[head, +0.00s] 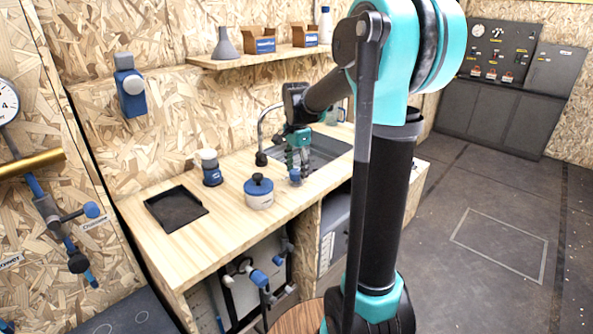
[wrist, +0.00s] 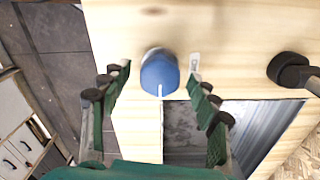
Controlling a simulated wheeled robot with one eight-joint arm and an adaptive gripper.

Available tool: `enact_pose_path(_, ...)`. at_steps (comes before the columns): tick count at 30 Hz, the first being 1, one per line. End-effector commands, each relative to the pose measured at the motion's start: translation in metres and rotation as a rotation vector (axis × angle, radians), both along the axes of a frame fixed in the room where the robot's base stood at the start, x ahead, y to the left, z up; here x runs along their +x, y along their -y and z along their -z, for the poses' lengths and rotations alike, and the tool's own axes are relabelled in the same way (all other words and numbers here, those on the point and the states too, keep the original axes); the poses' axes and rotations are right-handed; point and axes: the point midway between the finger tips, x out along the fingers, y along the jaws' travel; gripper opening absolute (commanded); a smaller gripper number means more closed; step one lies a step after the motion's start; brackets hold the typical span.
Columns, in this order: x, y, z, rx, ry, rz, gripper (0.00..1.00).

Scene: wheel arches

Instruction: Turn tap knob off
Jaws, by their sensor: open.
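The tap knob (wrist: 159,73) is blue with a white line on it and stands on the wooden counter beside the sink. It also shows in the head view (head: 295,177), just below my gripper. My gripper (head: 298,158) is open and points down over it. In the wrist view, the green fingers of my gripper (wrist: 156,79) are spread to the left and right of the knob, with gaps on both sides.
A shelf (head: 250,57) with boxes hangs above. A small pale tag (wrist: 194,66) lies near the right finger.

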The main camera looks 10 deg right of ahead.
Motion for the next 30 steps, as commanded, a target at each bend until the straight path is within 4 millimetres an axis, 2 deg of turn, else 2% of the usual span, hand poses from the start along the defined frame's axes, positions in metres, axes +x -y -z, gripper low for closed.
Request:
enact_pose_path(2,0.0000,0.0000,-0.0001,0.000,0.000,0.000,0.61)
enact_pose_path(14,-0.0001,0.0000,-0.0004,0.000,0.000,0.000,0.11)
enact_pose_path(23,0.0000,0.0000,-0.0004,0.000,0.000,-0.035,0.11)
enact_pose_path(30,0.0001,0.0000,-0.0005,0.000,0.000,-0.168,0.11)
